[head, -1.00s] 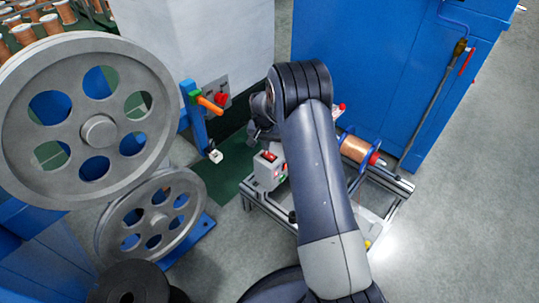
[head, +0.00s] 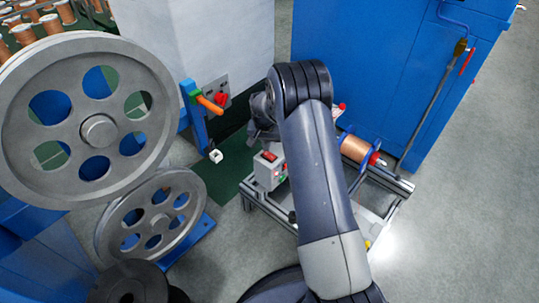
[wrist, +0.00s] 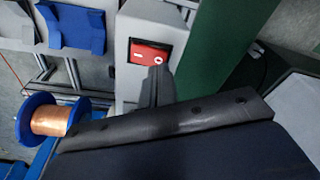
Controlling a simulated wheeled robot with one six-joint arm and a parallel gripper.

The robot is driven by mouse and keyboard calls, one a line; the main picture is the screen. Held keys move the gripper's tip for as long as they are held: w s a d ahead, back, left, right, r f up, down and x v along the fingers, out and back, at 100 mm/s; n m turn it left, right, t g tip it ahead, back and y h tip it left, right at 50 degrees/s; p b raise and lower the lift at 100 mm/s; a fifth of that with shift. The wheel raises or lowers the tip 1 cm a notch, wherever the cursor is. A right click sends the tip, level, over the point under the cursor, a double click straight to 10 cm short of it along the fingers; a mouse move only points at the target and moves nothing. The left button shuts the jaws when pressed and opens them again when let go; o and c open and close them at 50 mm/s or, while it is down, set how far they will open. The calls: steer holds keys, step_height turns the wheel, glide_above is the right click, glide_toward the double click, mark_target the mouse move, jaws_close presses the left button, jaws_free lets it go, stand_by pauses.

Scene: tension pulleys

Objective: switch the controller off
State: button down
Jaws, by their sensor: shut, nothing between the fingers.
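The controller (head: 268,171) is a small light-grey box on the aluminium frame, with a red switch on top. In the wrist view the red rocker switch (wrist: 150,53) shows a dash at its left end and a ring at its right end. My gripper (wrist: 160,72) is shut and empty, its dark fingertips close to the ring end of the rocker. I cannot tell whether they touch it or which end is pressed down. In the head view my gripper (head: 262,138) is just above the box, partly hidden by my arm.
A copper spool (head: 356,149) with blue flanges sits on the frame (head: 395,184) to the right. Large grey pulleys (head: 98,132) stand at the left. An orange-handled lever (head: 209,104) and a red knob (head: 221,99) are on the pale cabinet (head: 200,40). A blue cabinet (head: 390,70) stands behind.

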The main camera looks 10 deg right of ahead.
mark_target(266, 153)
steer(key=shift+f+b, duration=0.5)
steer(key=shift+f, duration=0.4)
steer(key=shift+r, duration=0.1)
steer(key=shift+r+p, duration=2.25)
steer(key=shift+r, duration=1.2)
